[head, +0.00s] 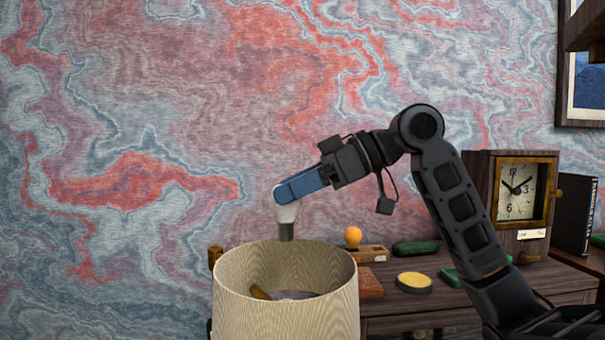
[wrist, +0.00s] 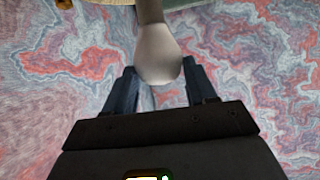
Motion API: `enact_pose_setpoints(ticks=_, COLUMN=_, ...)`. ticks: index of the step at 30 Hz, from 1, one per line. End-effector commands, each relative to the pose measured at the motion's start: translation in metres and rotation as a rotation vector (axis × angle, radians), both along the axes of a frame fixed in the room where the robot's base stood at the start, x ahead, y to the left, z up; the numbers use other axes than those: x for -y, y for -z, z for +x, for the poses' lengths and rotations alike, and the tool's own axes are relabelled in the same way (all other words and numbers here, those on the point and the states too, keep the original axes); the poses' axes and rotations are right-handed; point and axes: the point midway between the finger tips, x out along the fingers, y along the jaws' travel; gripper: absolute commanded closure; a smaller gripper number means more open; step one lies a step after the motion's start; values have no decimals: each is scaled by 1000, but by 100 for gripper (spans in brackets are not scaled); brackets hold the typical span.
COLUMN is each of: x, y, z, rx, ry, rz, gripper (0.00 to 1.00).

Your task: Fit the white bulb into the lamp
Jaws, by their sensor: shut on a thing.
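My gripper (head: 283,193) is shut on the white bulb (head: 288,212), holding it by its round glass end. The bulb's grey base points down, above the rim of the lamp's shade. In the wrist view the white bulb (wrist: 158,55) sits between the two blue fingers of my gripper (wrist: 158,78). The lamp (head: 290,308) has a cream ribbed shade, open at the top, at the lower middle of the head view. Part of its inside shows, with a small brown piece and a grey shape. The socket cannot be made out.
Behind the shade, an orange bulb (head: 353,236) stands on a wooden block (head: 370,253). A yellow-topped round tin (head: 413,282), a dark green case (head: 415,247) and a clock (head: 518,192) are on the desk to the right. The patterned wall is behind.

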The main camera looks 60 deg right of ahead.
Motion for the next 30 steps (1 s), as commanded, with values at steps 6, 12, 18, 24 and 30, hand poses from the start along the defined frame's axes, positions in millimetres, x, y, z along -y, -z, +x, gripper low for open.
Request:
enact_pose_setpoints(ticks=6, x=-3, y=1, z=-1, rx=0, ry=-4, rz=0, gripper=74)
enact_pose_setpoints(ticks=12, x=-2, y=1, z=-1, rx=1, ry=-4, rz=-1, gripper=74)
enact_pose_setpoints(ticks=18, x=-2, y=5, z=-1, rx=2, ry=-4, rz=-6, gripper=74)
enact_pose_setpoints(ticks=24, x=-2, y=12, z=-1, rx=2, ry=-4, rz=-6, gripper=74)
enact_pose_setpoints(ticks=30, x=-2, y=20, z=-1, rx=2, ry=-4, rz=-6, gripper=74)
